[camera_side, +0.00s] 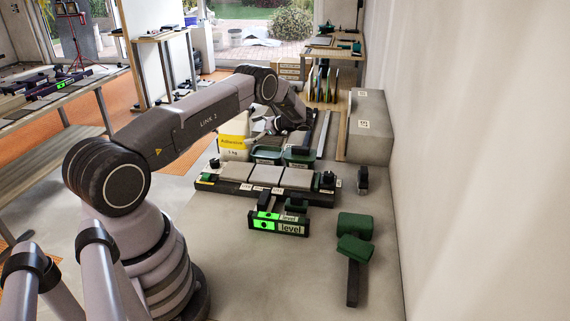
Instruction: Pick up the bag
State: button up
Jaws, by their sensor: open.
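The bag (233,143) is white and yellow with an "Adhesive" label. It stands upright on the work surface left of the middle, behind the row of tiles. My gripper (258,133) is open and empty, just right of the bag at about the height of its upper half. The fingers look small and are partly confused with the wrist and objects behind. I cannot tell whether a finger touches the bag.
Green trays (267,154) stand right of the bag. Grey tiles (265,175) lie in a dark frame in front. A level (278,223) with green displays and a green-headed mallet (354,248) lie nearer. A grey block (367,126) stands by the right wall.

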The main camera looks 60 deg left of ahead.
aim_at(238, 133)
jog(key=x, duration=0.5)
jog(key=shift+a+f, duration=0.1)
jog(key=shift+c, duration=0.3)
jog(key=c, duration=1.2)
